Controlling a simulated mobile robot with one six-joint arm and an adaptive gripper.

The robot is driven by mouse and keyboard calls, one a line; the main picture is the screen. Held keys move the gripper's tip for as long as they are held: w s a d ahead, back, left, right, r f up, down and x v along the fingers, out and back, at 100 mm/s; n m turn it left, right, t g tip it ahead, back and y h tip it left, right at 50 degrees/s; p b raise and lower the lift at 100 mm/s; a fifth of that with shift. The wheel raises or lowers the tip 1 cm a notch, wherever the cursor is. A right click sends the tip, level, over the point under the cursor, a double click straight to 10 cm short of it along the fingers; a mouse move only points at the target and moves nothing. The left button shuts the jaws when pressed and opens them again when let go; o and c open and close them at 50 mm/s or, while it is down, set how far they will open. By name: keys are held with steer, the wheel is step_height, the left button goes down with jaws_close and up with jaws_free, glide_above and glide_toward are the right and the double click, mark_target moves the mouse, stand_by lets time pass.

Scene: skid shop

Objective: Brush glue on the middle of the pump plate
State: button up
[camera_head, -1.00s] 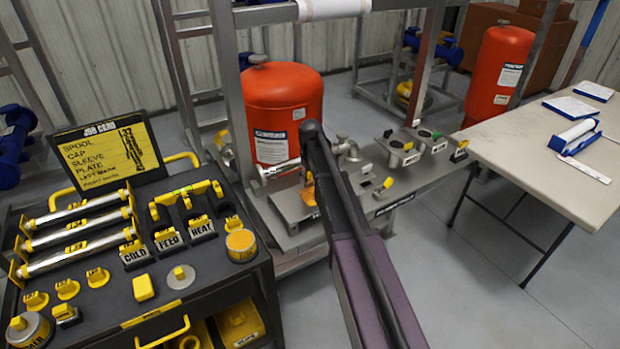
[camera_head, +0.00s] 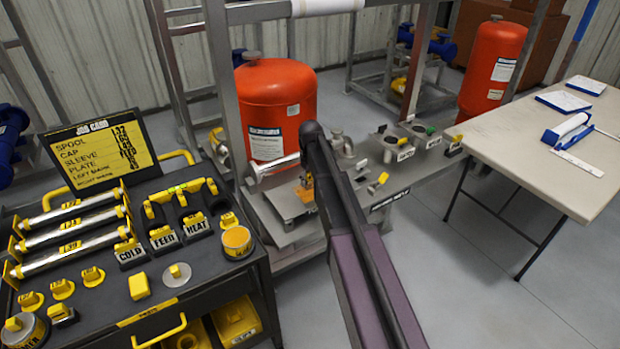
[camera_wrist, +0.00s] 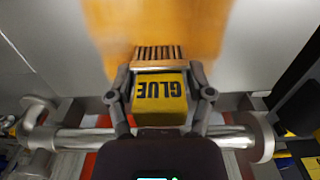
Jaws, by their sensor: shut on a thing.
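My gripper (camera_wrist: 160,95) is shut on the yellow glue brush (camera_wrist: 160,91), a block marked GLUE, in the wrist view. Its dark bristles point at the grey pump plate (camera_wrist: 265,35) and meet the near end of a broad orange band (camera_wrist: 160,35), which looks like glue, on the plate. I cannot tell whether the bristles press on it. In the head view the plate (camera_head: 277,202) lies on the skid before the front red tank, with a bit of orange (camera_head: 306,190) beside my arm. My arm hides most of the gripper there.
A metal pipe (camera_wrist: 85,139) crosses just behind the brush in the wrist view. A red tank (camera_head: 278,105) and a frame post (camera_head: 226,90) stand close to the plate. A black tool cart (camera_head: 200,270) is at left, a table (camera_head: 540,150) at right.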

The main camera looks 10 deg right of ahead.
steer(key=shift+s, duration=0.2)
steer(key=shift+s+d, duration=0.3)
steer(key=shift+s, duration=0.45)
steer(key=shift+s+d, duration=0.25)
steer(key=shift+s, duration=0.5)
steer(key=shift+w+d, duration=0.1)
steer(key=shift+w+d, duration=0.15)
steer(key=shift+d, duration=0.5)
steer(key=shift+w, duration=0.1)
steer(key=shift+w+a, duration=0.3)
steer(key=shift+w, duration=0.5)
steer(key=shift+w+a, duration=0.25)
steer(key=shift+w, duration=0.55)
steer(key=shift+w, duration=0.1)
